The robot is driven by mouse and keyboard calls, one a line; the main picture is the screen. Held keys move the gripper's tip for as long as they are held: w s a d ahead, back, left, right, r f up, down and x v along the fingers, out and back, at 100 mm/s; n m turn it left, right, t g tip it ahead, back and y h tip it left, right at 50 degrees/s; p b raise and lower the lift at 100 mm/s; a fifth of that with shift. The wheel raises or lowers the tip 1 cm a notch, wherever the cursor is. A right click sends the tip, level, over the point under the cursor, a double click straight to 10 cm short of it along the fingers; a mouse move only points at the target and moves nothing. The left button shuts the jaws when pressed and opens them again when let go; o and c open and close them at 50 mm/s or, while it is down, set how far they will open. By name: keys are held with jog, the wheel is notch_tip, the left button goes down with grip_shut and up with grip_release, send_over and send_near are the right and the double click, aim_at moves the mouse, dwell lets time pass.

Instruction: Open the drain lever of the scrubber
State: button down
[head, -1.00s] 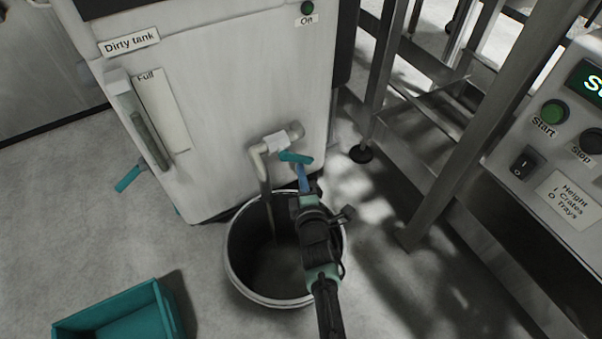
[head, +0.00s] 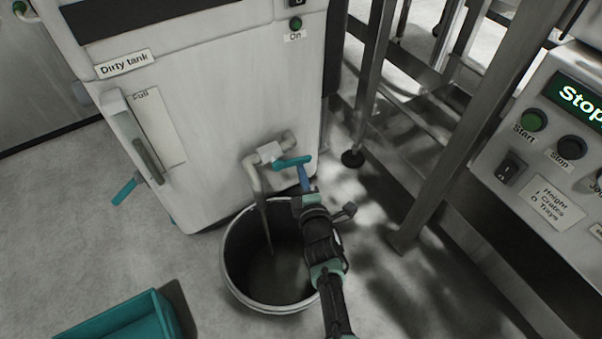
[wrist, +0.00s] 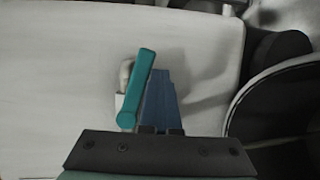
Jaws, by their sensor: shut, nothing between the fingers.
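The scrubber's drain lever (head: 292,161) is a teal handle on a white valve (head: 269,152) low on the front of the white machine. In the head view it lies nearly level, pointing right. The drain pipe (head: 254,178) bends down from the valve, and a thin brownish stream runs from it into the bucket (head: 232,270). My gripper (head: 303,172) is shut and empty, its blue fingers just below the lever's right end. In the wrist view the lever (wrist: 136,88) stands slightly tilted right beside the closed fingers (wrist: 158,75); I cannot tell whether they touch.
The scrubber (head: 215,100) carries a "Dirty tank" label and a sight tube. A teal crate (head: 125,318) stands on the floor at lower left. A metal frame (head: 450,150) and a control panel (head: 560,150) stand on the right.

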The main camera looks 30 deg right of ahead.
jog(key=shift+d+r, duration=0.1)
jog(key=shift+r, duration=0.05)
jog(key=shift+d+r+p, duration=0.2)
jog(key=shift+r+p, duration=0.3)
jog(key=shift+d+r+p, duration=0.15)
jog(key=shift+r+p, duration=0.3)
jog(key=shift+d+f+b, duration=0.2)
jog(key=shift+f+b, duration=0.25)
jog(key=shift+f, duration=0.05)
jog(key=shift+s+a+r+p, duration=0.15)
jog(key=shift+s+p, duration=0.1)
jog(key=shift+p, duration=0.2)
jog(key=p+v, duration=0.7)
jog(key=v, duration=0.2)
jog(key=shift+s, duration=0.25)
